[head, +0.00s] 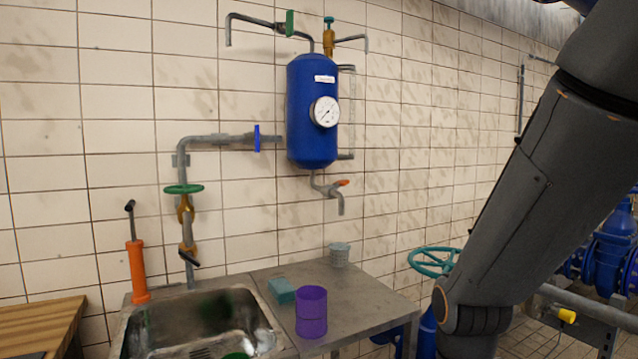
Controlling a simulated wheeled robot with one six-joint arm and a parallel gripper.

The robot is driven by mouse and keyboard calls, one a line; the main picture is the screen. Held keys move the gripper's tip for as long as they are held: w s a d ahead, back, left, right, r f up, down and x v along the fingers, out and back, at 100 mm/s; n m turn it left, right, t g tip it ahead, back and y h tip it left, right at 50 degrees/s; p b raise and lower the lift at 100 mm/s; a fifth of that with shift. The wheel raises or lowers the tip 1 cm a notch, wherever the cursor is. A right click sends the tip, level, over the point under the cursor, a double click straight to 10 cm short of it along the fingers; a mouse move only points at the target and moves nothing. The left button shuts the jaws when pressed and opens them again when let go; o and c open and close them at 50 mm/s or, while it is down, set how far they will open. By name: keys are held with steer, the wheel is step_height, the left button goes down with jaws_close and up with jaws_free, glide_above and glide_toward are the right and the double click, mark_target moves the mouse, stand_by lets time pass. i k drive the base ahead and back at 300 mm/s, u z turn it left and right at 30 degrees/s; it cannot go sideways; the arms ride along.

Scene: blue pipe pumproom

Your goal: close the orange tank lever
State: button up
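The orange lever (342,183) is small and sits on the grey tap pipe (338,199) below the blue tank (313,110). The lever points right and slightly up. The blue tank hangs on the tiled wall and has a round white gauge (325,112) on its front. My dark grey arm comes in from the upper right and runs down to the lower right, well to the right of the lever and apart from it. My gripper is outside the view.
A metal counter (375,302) below the tank holds a purple cup (311,312), a teal block (282,291) and a grey basket-like cup (340,254). A sink (180,325) and an orange upright cylinder (137,271) are at left. A teal wheel (433,262) stands right of the counter.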

mark_target(339, 183)
steer(key=i, duration=0.95)
steer(key=z, duration=0.75)
